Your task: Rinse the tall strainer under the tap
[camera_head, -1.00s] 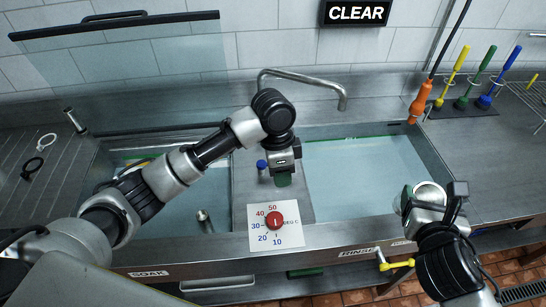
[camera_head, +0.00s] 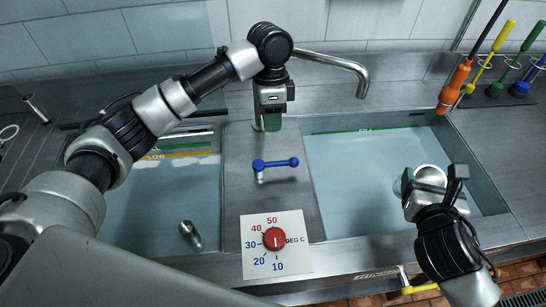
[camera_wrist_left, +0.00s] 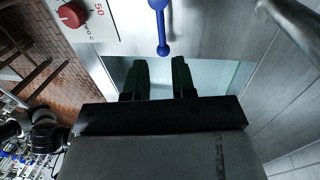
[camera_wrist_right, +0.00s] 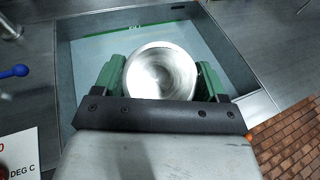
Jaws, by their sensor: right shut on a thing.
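A round, shiny steel vessel, seemingly the strainer (camera_wrist_right: 160,75), sits between the green fingers of my right gripper (camera_wrist_right: 160,82), which is shut on it. In the head view the vessel (camera_head: 432,176) is over the right basin; its height is hidden. The tap (camera_head: 335,63) has a bent steel spout reaching over the right basin's back left; no stream shows. A blue lever (camera_head: 275,164) on the divider lies roughly sideways. My left gripper (camera_head: 270,122) hangs behind the lever, apart from it. Its fingers (camera_wrist_left: 159,78) stand open and empty in the left wrist view.
The right basin (camera_head: 490,190) and left basin hold water. A steel cylinder (camera_head: 191,235) is in the left basin. A red temperature knob (camera_head: 274,239) is at the front. An orange-handled tool (camera_head: 455,82) and several coloured brushes stand at the back right. A yellow valve handle (camera_head: 420,288) is at front.

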